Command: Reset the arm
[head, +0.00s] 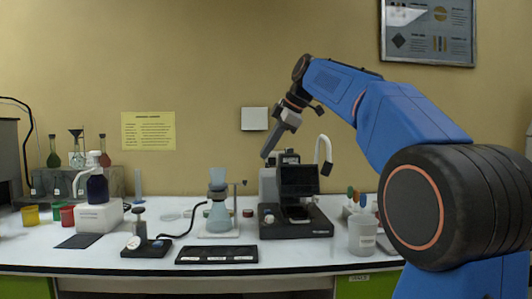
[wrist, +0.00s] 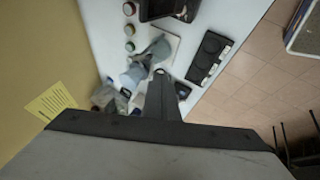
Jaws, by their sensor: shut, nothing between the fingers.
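My blue arm (head: 400,125) comes in from the right in the head view and is bent over the bench. My gripper (head: 268,152) is raised above the white bench (head: 290,262), pointing down and to the left. It is shut and empty. It is near the top of the black and grey analysis instrument (head: 299,180), but I cannot tell whether it is in front of it or above it. In the wrist view my shut gripper (wrist: 161,76) points toward the bench top far below.
A flask on a stand (head: 219,215) is at mid-bench. A black tray (head: 217,254) lies at the front edge and also shows in the wrist view (wrist: 208,57). A clear beaker (head: 362,235) stands at right. A dark bottle (head: 97,186) on a white box is at left.

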